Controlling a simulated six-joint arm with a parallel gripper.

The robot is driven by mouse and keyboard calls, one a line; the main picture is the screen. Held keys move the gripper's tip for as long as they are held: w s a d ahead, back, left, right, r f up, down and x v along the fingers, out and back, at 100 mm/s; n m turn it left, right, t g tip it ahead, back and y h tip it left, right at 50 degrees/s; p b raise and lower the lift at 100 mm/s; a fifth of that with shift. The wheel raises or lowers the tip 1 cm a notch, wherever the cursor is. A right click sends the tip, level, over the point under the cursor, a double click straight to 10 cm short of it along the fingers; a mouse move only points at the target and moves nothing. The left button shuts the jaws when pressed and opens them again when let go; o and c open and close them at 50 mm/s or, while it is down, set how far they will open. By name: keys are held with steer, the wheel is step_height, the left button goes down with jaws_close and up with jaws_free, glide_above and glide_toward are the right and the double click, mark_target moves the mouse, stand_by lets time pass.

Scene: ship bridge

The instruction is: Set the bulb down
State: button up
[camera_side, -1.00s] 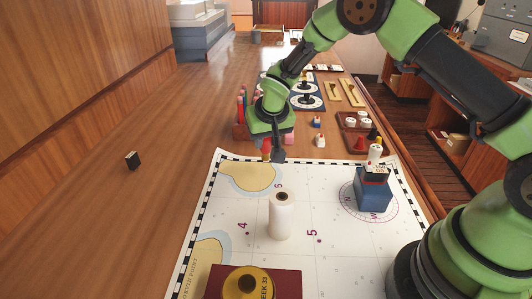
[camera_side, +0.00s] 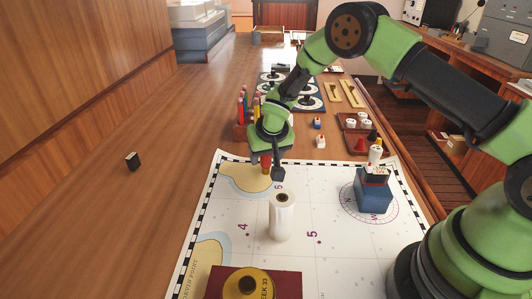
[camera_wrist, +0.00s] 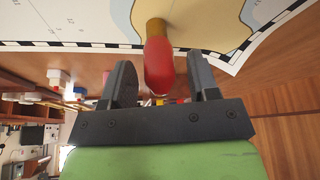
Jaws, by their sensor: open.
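The bulb (camera_wrist: 158,66) has a red body and a brass-coloured end; in the wrist view it lies between my two dark fingers, with a gap on both sides. My gripper (camera_wrist: 161,82) is open. In the side view my gripper (camera_side: 272,170) is low over the far edge of the white chart (camera_side: 335,225), and the red bulb (camera_side: 266,161) shows beside the near finger. The brass end points at the tan land patch (camera_side: 246,178) on the chart. I cannot tell for sure whether it touches the chart.
A white roll (camera_side: 282,220) stands upright on the chart, nearer the camera. A blue block (camera_side: 373,192) with small items on top stands at the right. A red book (camera_side: 285,284) bears a yellow disc. Pencils (camera_side: 242,105) stand behind my gripper. The wood at left is mostly clear.

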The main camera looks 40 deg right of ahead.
steer(key=shift+r, duration=0.1)
steer(key=s+d+v, duration=0.1)
steer(key=d+v, duration=0.1)
steer(key=v, duration=1.8)
steer(key=s+a+r+t+y, duration=0.1)
steer(key=s+r, duration=0.3)
steer(key=s, duration=0.6)
steer(key=s+a+r+t+y, duration=0.1)
steer(key=s+r, duration=0.3)
steer(key=s, duration=0.7)
steer(key=shift+s+a+r+t+y, duration=0.2)
steer(key=shift+r+t+y, duration=0.2)
steer(key=shift+t+y, duration=0.3)
